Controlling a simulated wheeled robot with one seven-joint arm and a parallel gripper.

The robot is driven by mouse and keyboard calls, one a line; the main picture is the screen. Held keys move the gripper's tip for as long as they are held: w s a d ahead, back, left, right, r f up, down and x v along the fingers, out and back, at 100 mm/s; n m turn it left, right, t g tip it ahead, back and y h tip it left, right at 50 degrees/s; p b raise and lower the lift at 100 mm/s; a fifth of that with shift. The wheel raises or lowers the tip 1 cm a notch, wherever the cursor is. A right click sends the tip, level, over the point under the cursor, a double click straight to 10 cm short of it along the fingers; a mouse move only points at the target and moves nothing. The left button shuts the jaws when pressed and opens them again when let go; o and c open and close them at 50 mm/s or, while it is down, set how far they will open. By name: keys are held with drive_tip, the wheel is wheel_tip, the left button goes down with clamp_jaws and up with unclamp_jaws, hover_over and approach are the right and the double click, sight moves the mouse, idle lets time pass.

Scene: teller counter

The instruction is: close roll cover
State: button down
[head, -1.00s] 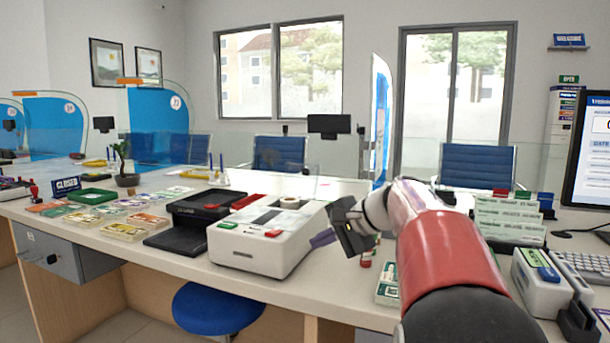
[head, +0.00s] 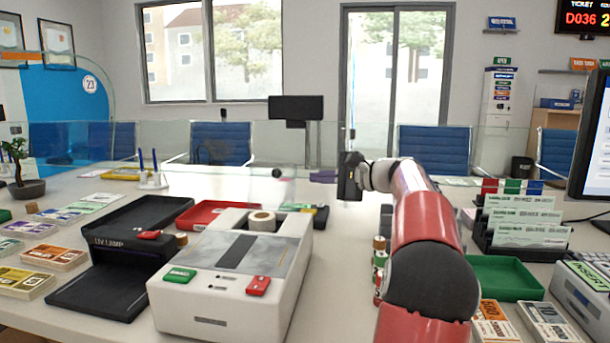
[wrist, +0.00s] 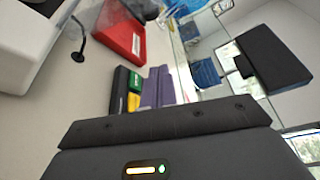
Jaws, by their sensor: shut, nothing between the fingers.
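The white machine (head: 225,290) stands on the counter in the head view, with a paper roll (head: 262,221) in its open back part. A small round knob (head: 278,173) shows above and behind the roll, at the edge of what looks like a raised clear cover. The cover's outline is hard to make out against the glass. My gripper (head: 322,176) is right of the knob, apart from it, with its purple fingers pointing left. The fingers are shut and empty. They also show in the wrist view (wrist: 156,88). A dark knob on a clear edge (wrist: 78,55) shows upper left there.
A black UV lamp unit (head: 110,255) stands left of the machine. A red tray (head: 210,214) lies behind it. A glass screen runs along the counter's back. A green tray (head: 505,277) and slip rack (head: 515,225) stand right of my arm.

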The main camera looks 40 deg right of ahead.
sight(288, 175)
drive_tip(key=w+a, duration=0.2)
drive_tip(key=w+a+b, duration=0.1)
drive_tip(key=w+a, duration=0.2)
drive_tip(key=shift+w+a+f, duration=0.1)
drive_tip(key=shift+w+a, duration=0.05)
drive_tip(key=shift+w, duration=0.2)
drive_tip(key=shift+s+a+r, duration=0.3)
drive_tip(key=shift+a, duration=0.1)
drive_tip(key=shift+b, duration=0.6)
